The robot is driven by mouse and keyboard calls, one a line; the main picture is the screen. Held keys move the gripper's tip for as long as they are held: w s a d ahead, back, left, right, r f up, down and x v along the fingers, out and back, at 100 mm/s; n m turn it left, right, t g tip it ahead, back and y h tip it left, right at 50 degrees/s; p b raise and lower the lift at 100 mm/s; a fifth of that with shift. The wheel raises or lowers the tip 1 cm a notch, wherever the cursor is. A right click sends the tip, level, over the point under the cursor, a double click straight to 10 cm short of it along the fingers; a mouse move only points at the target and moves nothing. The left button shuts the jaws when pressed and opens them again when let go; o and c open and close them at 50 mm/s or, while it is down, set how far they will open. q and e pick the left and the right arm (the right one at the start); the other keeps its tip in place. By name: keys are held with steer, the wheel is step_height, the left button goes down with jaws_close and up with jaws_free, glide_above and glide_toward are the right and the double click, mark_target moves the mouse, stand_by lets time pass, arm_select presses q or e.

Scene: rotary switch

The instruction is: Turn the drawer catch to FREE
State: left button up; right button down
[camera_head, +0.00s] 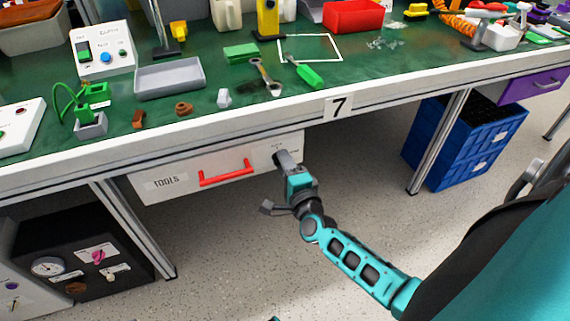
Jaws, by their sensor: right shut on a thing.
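The white drawer (151,188) labelled TOOLS hangs under the bench, with a red bar handle (228,173) on its front. The drawer looks closed. My right gripper (280,158) is at the right end of the drawer front and is shut on the drawer catch there. The gripper hides most of the catch, so its pointing direction cannot be told. Small print shows around the catch but is too small to read. My left gripper is not in view.
The green bench top (215,113) above carries a grey tray (170,78), a wrench (265,77), a green-handled tool (309,76) and small parts. Blue crates (458,150) stand under the bench at right, a black gauge box (75,255) at lower left. The floor below the drawer is clear.

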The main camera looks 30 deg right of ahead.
steer(key=c, duration=1.1)
jaws_free()
steer(key=p+v, duration=0.2)
steer(key=v, duration=1.1)
